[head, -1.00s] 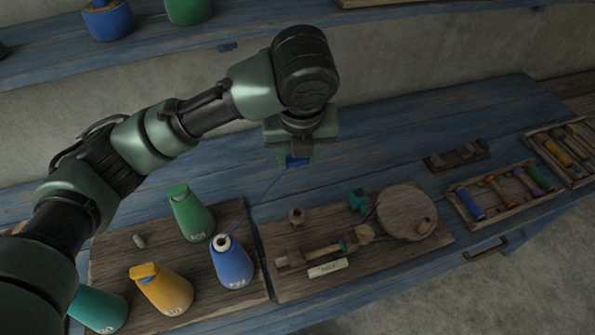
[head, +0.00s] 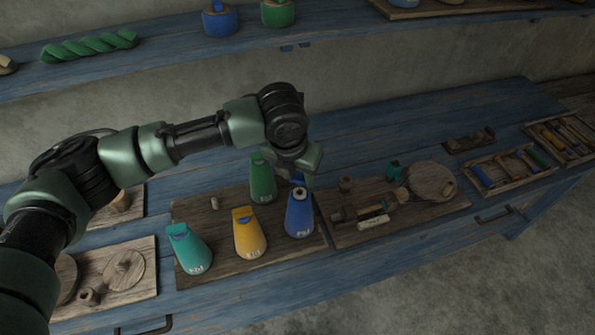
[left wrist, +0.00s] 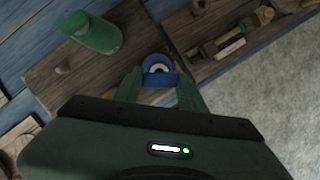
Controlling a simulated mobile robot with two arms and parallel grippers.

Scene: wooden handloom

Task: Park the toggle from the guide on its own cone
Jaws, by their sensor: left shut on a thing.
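My left gripper (head: 301,176) is shut on a small blue toggle (head: 297,181). It holds the toggle close above the top of the blue cone (head: 299,217). The cone stands upright at the right of the cone board, with a pale ring at its mouth. In the left wrist view the toggle (left wrist: 160,80) shows between the fingertips (left wrist: 160,86), with the blue cone's pale-ringed top (left wrist: 157,66) just beyond it. I cannot tell whether toggle and cone touch. The guide is not clearly made out on the winder board (head: 340,232). My right gripper is not in view.
Green (head: 262,183), yellow (head: 249,235) and teal (head: 187,250) cones stand close by on the cone board (head: 222,268), each topped in its own colour. A wooden disc (head: 431,181) lies to the right. Trays of spools (head: 507,173) lie farther right.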

